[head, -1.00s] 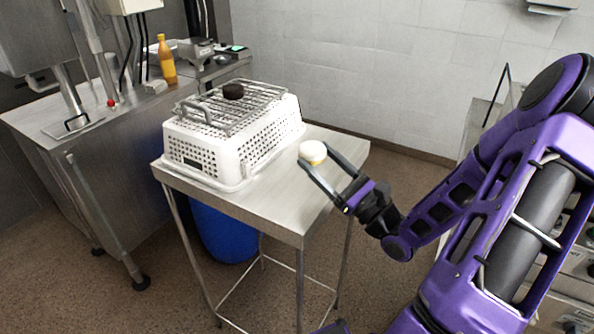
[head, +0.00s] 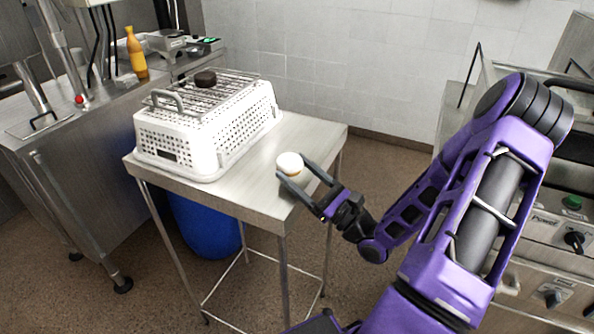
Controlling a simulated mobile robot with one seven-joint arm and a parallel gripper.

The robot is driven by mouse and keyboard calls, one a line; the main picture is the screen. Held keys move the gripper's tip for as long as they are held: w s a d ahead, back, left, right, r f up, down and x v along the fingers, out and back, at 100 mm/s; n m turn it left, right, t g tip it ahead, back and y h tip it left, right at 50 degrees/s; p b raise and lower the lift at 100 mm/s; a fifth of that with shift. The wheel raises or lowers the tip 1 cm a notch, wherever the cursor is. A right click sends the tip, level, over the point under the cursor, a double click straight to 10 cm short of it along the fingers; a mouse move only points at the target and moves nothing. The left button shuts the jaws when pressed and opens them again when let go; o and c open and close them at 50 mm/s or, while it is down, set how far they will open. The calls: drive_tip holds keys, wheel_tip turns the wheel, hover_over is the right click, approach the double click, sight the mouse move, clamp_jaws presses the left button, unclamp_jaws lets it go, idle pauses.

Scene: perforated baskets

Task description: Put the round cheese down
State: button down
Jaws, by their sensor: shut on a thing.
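The round cheese (head: 290,163) is a small pale disc with a yellowish side. My gripper (head: 297,174) is shut on it, with the cheese between the two dark fingertips. The cheese appears over the right part of the steel table (head: 262,152). I cannot tell whether it touches the table top or is held above it.
The table's right part is bare. A blue drum (head: 208,228) stands below. A steel counter with an orange bottle (head: 136,52) is at left.

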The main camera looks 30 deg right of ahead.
drive_tip(key=shift+f, duration=0.6)
drive_tip(key=shift+c, duration=1.4)
unclamp_jaws()
drive_tip(key=shift+s+f, duration=0.1)
drive_tip(key=shift+r, duration=0.2)
drive_tip(key=r+v, duration=0.1)
drive_tip(key=v, duration=1)
drive_tip(key=shift+s+d, duration=0.25)
drive_tip(key=shift+s, duration=0.1)
